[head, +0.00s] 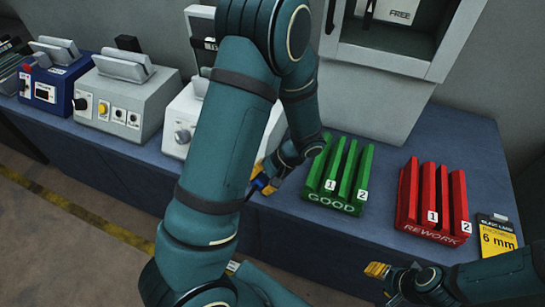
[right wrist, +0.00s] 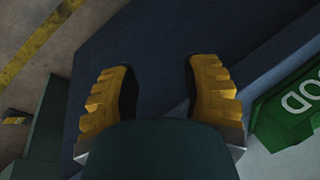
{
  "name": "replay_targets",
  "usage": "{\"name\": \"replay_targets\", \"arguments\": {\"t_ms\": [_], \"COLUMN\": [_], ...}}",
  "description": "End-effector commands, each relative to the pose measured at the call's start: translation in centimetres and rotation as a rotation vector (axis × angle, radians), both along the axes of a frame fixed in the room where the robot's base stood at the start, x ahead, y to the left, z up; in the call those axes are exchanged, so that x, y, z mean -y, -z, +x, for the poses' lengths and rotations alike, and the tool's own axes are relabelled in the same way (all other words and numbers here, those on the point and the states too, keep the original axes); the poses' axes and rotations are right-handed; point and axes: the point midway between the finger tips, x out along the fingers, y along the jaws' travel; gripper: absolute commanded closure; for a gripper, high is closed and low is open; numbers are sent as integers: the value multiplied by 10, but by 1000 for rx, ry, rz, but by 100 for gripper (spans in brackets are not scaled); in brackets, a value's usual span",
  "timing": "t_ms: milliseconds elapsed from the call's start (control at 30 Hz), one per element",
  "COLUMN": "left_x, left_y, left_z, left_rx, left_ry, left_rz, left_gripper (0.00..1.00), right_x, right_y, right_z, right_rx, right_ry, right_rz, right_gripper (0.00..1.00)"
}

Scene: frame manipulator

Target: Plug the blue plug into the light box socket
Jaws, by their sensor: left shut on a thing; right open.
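The blue plug (head: 262,183) is held in my left gripper (head: 263,178), which is shut on it just above the table near the front edge, left of the green rack. A dark cable seems to run from it down behind my left arm. My right gripper (head: 378,270) is at the lower right of the head view; in the right wrist view its yellow fingers (right wrist: 160,88) are apart with nothing between them. The white box (head: 182,125) is partly hidden behind my left arm; a grey box (head: 123,98) and a blue box (head: 47,90) stand left of it. I cannot tell which has the light box socket.
The green GOOD rack (head: 340,175) and red REWORK rack (head: 433,203) stand on the blue table (head: 290,222). A yellow and black 6 mm card (head: 497,238) is at the right. A grey cabinet (head: 385,80) rises behind the racks. My left arm covers the middle.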

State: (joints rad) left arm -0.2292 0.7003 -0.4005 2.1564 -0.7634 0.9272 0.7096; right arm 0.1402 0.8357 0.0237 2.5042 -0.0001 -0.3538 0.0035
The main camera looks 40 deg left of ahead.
Motion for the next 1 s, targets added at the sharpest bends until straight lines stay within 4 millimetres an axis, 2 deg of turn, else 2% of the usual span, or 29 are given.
{"name": "replay_targets", "arguments": {"t_ms": [33, 267, 500, 800, 1000], "left_x": [-3, -26, -58, -92, -99], "left_y": [0, 3, -17, -59, -70], "left_z": [-7, -35, -57, -62, -60], "left_rx": [-48, -228, -373, -438, -438], "left_ry": [23, 120, 259, 433, 476], "left_rz": [47, 270, 519, 761, 814], "left_gripper": [98, 98, 98, 98, 98], "right_x": [0, 1, 3, 4, 5], "right_y": [-9, -31, -56, -82, -87], "right_z": [1, 3, 6, 10, 10], "right_rx": [2, 9, 16, 24, 27], "right_ry": [2, 6, 12, 18, 19], "right_rz": [0, 1, 1, 2, 2], "right_gripper": [53, 53, 53, 53, 53]}}
